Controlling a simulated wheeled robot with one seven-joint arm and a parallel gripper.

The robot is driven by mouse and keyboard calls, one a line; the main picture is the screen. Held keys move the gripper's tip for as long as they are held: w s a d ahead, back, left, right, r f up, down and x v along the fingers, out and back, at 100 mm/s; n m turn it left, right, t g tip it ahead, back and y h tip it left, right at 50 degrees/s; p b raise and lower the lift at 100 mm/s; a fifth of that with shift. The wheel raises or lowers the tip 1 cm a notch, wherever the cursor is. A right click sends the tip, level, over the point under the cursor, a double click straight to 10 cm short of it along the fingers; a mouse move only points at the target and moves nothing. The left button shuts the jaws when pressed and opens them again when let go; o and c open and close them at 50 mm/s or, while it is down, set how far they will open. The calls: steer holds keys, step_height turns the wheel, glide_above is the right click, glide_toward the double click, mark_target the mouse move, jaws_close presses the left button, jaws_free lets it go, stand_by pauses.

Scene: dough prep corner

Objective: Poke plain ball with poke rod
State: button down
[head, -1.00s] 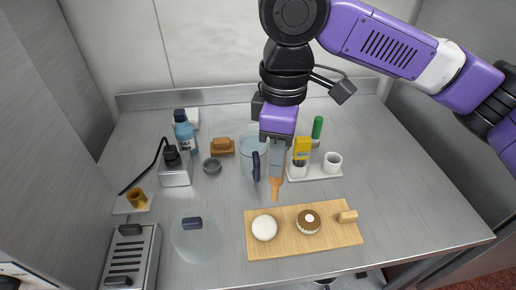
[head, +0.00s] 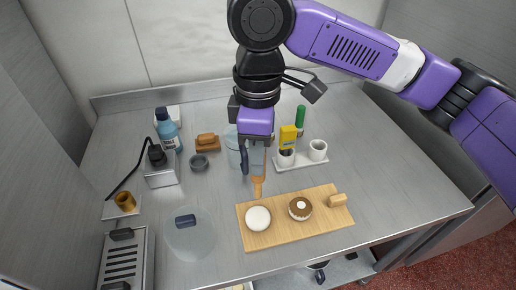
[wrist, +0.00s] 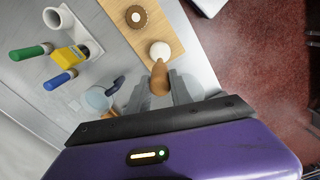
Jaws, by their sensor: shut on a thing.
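The plain ball (head: 258,217) is white and round and sits at the left end of a wooden board (head: 282,229). It also shows in the wrist view (wrist: 160,50). My gripper (head: 257,168) is shut on the tan poke rod (head: 258,187), which points down. In the head view the rod's lower end is just behind the ball, with a small gap in the picture. In the wrist view the rod (wrist: 159,80) reaches up to the ball's lower edge; I cannot tell whether they touch.
A white holder (head: 301,163) with yellow- and green-handled tools stands behind. A clear jug (head: 233,150) is close to my gripper. A clear round lid (head: 190,240) lies left of the board.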

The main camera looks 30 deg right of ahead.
mark_target(259, 181)
steer(key=shift+f+b, duration=0.85)
steer(key=shift+f, duration=1.7)
steer(key=shift+f+b, duration=0.55)
steer(key=shift+f, duration=0.95)
steer(key=shift+r, duration=0.2)
step_height(259, 181, up, 3)
steer(key=p, duration=0.3)
steer(key=shift+f+p, duration=0.1)
steer(key=shift+p, duration=0.2)
